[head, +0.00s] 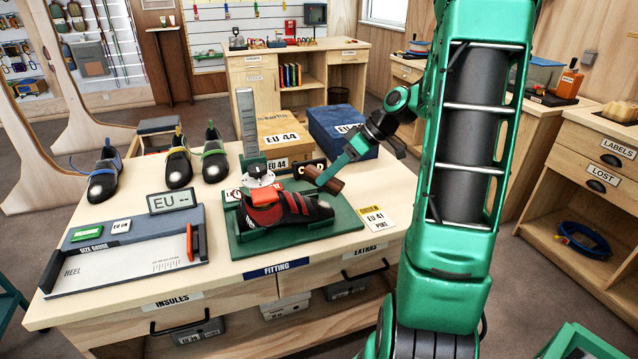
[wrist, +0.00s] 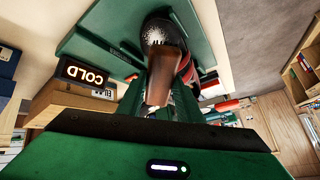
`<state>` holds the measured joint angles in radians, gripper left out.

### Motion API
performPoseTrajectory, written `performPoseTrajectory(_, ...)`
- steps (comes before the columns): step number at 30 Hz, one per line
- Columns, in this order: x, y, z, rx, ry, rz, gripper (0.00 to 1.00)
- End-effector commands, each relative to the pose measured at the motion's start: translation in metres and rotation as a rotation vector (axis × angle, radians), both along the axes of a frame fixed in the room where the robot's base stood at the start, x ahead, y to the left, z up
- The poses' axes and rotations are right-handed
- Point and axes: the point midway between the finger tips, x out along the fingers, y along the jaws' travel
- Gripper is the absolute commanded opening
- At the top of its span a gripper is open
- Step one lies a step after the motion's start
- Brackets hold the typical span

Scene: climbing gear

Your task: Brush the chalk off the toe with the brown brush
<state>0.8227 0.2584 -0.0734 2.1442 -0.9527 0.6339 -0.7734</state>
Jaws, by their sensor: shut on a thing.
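A red and black climbing shoe (head: 275,213) lies on the green fitting stand (head: 315,232), with its toe pointing right. In the wrist view the dark toe (wrist: 158,32) shows pale speckles that look like chalk. My gripper (head: 345,170) is shut on the brown brush (head: 322,180), which is tilted and sits just above the toe end. The brush also shows in the wrist view (wrist: 162,78), overlapping the toe. I cannot tell whether its bristles touch the shoe.
A COLD sign (wrist: 84,74) and EU 44 box (head: 285,138) stand behind the stand. A blue box (head: 340,128) is close to my arm. Several shoes, a size gauge (head: 130,262) and display (head: 174,198) occupy the table's left. An EU 41 card (head: 376,219) lies right.

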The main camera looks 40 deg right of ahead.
Motion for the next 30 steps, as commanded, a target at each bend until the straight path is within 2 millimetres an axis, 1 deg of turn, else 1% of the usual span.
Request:
performPoseTrajectory(4,-0.001,-0.002,0.006,-0.001,-0.001,0.000,0.08)
performPoseTrajectory(16,-0.001,-0.004,0.009,-0.001,0.000,-0.001,0.08)
performPoseTrajectory(25,-0.003,-0.012,0.030,-0.002,-0.002,-0.001,0.08)
performPoseTrajectory(30,-0.004,-0.013,0.035,-0.001,0.000,-0.001,0.08)
